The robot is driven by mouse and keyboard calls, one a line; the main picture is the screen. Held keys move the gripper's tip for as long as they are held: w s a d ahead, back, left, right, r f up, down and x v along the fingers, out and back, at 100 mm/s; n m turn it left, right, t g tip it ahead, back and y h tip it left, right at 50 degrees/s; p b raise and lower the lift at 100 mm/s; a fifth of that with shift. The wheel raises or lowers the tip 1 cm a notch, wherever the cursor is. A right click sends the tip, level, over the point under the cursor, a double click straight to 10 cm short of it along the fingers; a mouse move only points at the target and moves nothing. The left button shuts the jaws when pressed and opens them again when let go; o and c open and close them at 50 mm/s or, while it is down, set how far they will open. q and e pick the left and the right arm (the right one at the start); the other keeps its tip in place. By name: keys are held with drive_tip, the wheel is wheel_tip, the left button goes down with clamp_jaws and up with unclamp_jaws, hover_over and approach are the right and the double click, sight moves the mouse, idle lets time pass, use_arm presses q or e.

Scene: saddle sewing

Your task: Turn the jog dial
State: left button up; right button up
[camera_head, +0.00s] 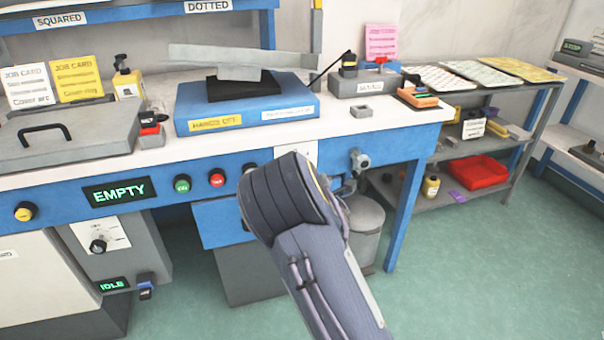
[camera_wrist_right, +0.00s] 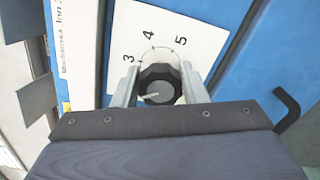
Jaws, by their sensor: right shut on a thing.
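The jog dial (camera_wrist_right: 158,85) is a dark, faceted knob with a grey face and a pale pointer line, set on a white plate (camera_wrist_right: 130,28) marked 3, 4 and 5. In the right wrist view, my right gripper (camera_wrist_right: 158,78) has a finger on each side of the knob and is shut on it. The pointer line runs roughly sideways in this view. In the head view, my right arm hides the dial and the fingers; only part of the white plate (camera_head: 309,151) shows above the arm. My left gripper is in neither view.
On the blue front panel are a green button (camera_head: 182,184), a red button (camera_head: 217,179) and a display reading EMPTY (camera_head: 118,191). A grey valve-like fitting (camera_head: 360,160) sits right of my arm. A black bent handle (camera_wrist_right: 290,108) is right of the fingers in the wrist view.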

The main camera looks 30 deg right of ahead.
drive_tip(key=m, duration=0.1)
drive_tip(key=m+b, duration=0.1)
drive_tip(key=m, duration=0.1)
drive_tip(key=m+b, duration=0.1)
drive_tip(key=shift+f+m, duration=0.25)
drive_tip(key=shift+m, duration=0.05)
drive_tip(key=m+b, duration=0.3)
drive_tip(key=m, duration=0.1)
drive_tip(key=shift+f+m, duration=0.15)
drive_tip(key=shift+m, duration=0.15)
drive_tip(key=m+b, duration=0.4)
drive_tip(key=m, duration=0.1)
drive_tip(key=shift+f, duration=0.1)
drive_tip(key=shift+a+m+b, duration=0.15)
drive_tip(key=shift+m+b, duration=1.1)
drive_tip(key=shift+m, duration=0.55)
drive_tip(key=o, duration=1)
drive_tip(key=shift+r, duration=0.2)
